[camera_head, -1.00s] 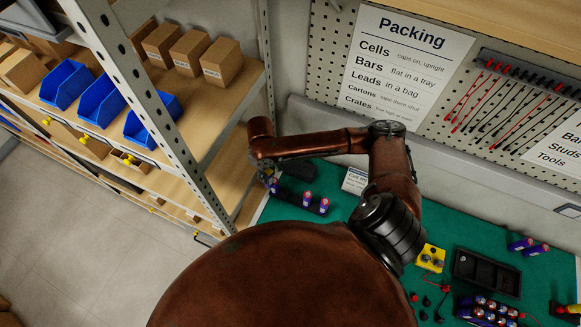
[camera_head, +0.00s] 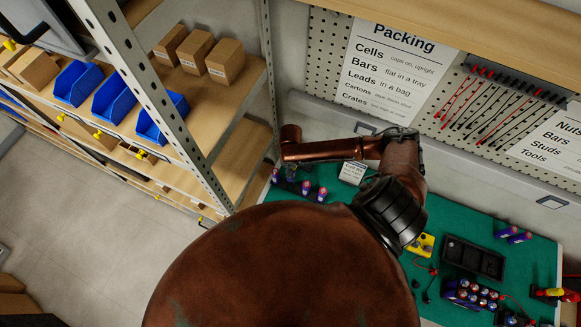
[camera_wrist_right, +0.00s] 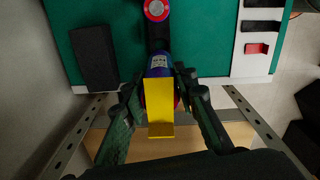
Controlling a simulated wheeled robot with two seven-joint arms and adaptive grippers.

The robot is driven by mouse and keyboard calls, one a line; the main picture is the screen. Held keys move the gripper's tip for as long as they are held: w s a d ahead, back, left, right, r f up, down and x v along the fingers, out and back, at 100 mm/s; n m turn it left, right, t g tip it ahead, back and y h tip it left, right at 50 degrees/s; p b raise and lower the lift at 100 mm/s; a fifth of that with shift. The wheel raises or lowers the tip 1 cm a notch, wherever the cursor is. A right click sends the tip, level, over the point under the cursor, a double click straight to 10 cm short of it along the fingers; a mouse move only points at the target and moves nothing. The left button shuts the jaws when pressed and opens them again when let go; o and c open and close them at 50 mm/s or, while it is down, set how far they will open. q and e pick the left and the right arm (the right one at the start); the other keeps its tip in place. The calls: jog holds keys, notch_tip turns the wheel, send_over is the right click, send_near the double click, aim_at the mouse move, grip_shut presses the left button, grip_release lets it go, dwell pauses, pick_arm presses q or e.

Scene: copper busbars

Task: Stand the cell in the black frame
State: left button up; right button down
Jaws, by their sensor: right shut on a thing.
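The cell (camera_wrist_right: 160,65), blue-purple with a white label, is between the fingers of my right gripper (camera_wrist_right: 161,73), which is shut on it. A yellow folded strip (camera_wrist_right: 158,108) covers its near part in the right wrist view. The narrow black frame (camera_wrist_right: 155,35) runs away just beyond the cell; whether the cell touches it I cannot tell. Another cell with a red and white top (camera_wrist_right: 157,9) stands in the frame. In the head view the frame (camera_head: 296,190) lies on the green mat, holding upright cells (camera_head: 307,187). My left gripper is not in view.
A black block (camera_wrist_right: 93,58) lies left of the frame, and a white panel (camera_wrist_right: 252,45) lies right. Metal shelf uprights and a wooden shelf are close to the frame's end. A black tray (camera_head: 473,259), a yellow block (camera_head: 422,245) and grouped cells (camera_head: 470,294) occupy the mat's right side.

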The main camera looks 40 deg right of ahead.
notch_tip(320, 180, down, 3)
jog(key=shift+f+b, duration=0.15)
jog(key=shift+b, duration=0.9)
notch_tip(320, 180, down, 5)
jog(key=b, duration=0.5)
jog(key=shift+b, duration=0.3)
jog(key=shift+f, duration=0.55)
jog(key=shift+p, duration=0.5)
jog(key=shift+f+b, duration=0.35)
jog(key=shift+f, duration=0.6)
jog(key=shift+p, duration=0.35)
dwell(1.5)
jog(key=c, duration=1.2)
grip_release()
jog(key=shift+o, duration=0.6)
